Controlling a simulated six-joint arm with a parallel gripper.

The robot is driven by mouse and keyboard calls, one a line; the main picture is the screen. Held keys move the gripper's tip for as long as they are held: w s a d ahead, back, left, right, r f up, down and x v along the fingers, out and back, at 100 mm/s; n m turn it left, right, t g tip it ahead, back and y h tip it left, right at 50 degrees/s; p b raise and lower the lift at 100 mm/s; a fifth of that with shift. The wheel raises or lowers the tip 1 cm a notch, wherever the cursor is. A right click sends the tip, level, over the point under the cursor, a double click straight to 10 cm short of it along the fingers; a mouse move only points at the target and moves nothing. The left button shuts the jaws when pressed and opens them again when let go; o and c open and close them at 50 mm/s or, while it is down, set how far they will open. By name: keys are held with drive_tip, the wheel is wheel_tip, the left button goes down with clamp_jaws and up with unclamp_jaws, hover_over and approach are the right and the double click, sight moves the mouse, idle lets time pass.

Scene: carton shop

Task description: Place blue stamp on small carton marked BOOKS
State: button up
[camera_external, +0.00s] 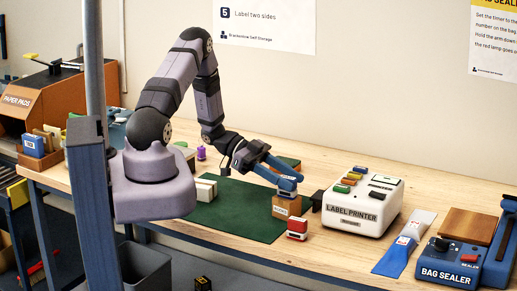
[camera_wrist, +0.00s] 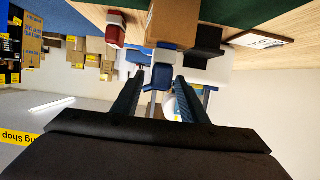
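The small brown carton (camera_external: 288,206) stands at the right edge of the green mat in the external view, and it also shows at the top of the wrist view (camera_wrist: 176,20), which looks upside down. The blue stamp (camera_wrist: 162,75) is at the carton's top, its handle between my fingers. It appears to rest on the carton, though exact contact is hard to see. My gripper (camera_external: 287,182) is directly over the carton. In the wrist view my gripper (camera_wrist: 161,78) has its fingers apart on either side of the handle, with narrow gaps seeming to show. The carton's marking is unreadable.
A red stamp (camera_external: 297,228) stands just in front of the carton. The white label printer (camera_external: 362,207) and a black block (camera_external: 317,200) are close to its right. The green mat (camera_external: 235,217) has free room left of the carton. The bag sealer (camera_external: 452,262) stands far right.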

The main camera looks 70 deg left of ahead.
drive_tip(key=shift+a+r, duration=0.1)
drive_tip(key=shift+r, duration=0.1)
drive_tip(key=b+v, duration=0.4)
drive_tip(key=v, duration=0.8)
drive_tip(key=shift+b, duration=0.4)
